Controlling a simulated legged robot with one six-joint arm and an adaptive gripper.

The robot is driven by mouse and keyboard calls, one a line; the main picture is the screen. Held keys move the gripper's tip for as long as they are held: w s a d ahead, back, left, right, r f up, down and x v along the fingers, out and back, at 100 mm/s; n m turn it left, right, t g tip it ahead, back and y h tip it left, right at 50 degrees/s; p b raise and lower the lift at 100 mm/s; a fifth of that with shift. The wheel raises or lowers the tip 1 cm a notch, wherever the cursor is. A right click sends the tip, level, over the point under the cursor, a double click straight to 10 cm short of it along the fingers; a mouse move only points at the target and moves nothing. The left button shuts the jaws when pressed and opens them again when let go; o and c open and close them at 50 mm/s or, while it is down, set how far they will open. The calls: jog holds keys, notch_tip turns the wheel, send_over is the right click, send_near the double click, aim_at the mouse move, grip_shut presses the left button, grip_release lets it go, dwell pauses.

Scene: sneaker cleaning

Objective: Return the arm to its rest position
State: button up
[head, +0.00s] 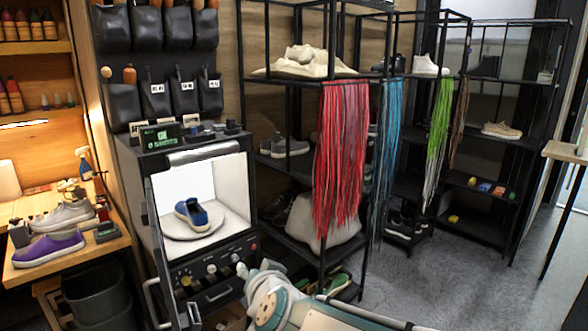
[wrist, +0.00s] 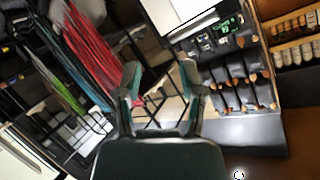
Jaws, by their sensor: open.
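My arm (head: 268,296) is low at the bottom middle of the head view, in front of the cleaning cabinet. In the wrist view my gripper (wrist: 160,82) shows with its two fingers spread apart and nothing between them. The wrist picture is tilted, with the shelves and hanging laces beyond the fingers. A blue sneaker (head: 191,214) sits on the round plate (head: 178,229) inside the lit cabinet (head: 160,180), apart from my arm. The gripper's fingers cannot be made out in the head view.
A wooden bench (head: 30,272) at the left holds a purple shoe (head: 48,248) and a grey sneaker (head: 62,217). Black racks with red laces (head: 340,150) and other colours stand behind. A dark bin (head: 97,297) stands beside the cabinet. Grey floor (head: 440,285) is clear at the right.

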jog(key=s+d+f+n+g+h, duration=0.1)
jog(key=s+d+f+g+h, duration=0.1)
jog(key=s+d, duration=0.8)
jog(key=s+d+f+g+h, duration=0.3)
jog(key=s+d+g, duration=0.2)
jog(key=s+d, duration=0.5)
jog(key=d, duration=0.3)
jog(key=shift+f+n, duration=0.2)
jog(key=shift+n, duration=0.2)
